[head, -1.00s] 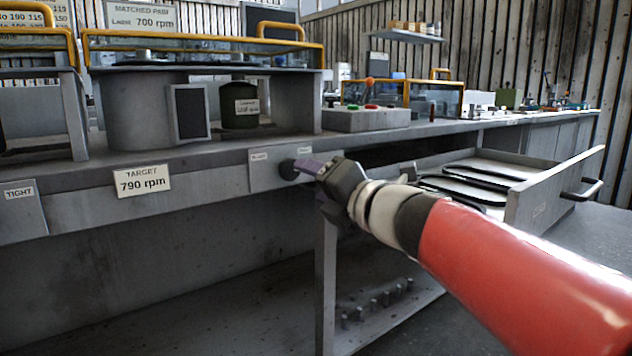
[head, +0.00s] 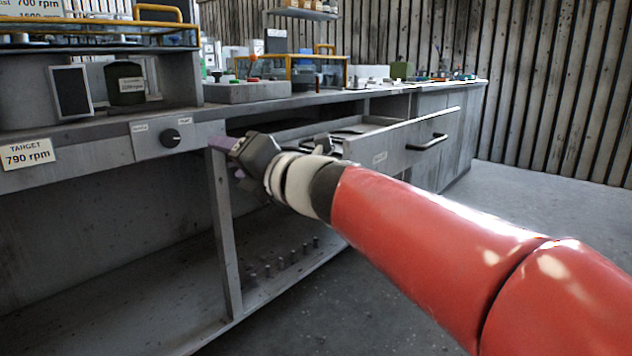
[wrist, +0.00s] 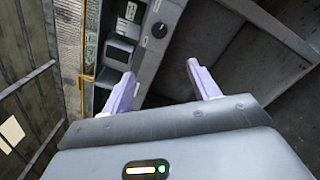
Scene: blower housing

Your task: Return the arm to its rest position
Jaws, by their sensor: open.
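My gripper (head: 228,146) is at the end of my red arm, in front of the workbench and to the right of the black knob (head: 170,138) in the head view. In the wrist view, the two pale purple fingers of my gripper (wrist: 159,88) stand wide apart with nothing between them. The knob also shows in the wrist view (wrist: 159,30), beyond the fingers and apart from them. The knob sits on a grey panel (head: 148,146) on the bench's front edge.
An open drawer (head: 405,148) juts out behind my gripper on the right. A bench leg (head: 224,235) stands below my gripper, with several small pegs (head: 290,255) on the lower shelf. A "TARGET 790 rpm" sign (head: 27,155) is at the left. The floor at right (head: 560,205) is clear.

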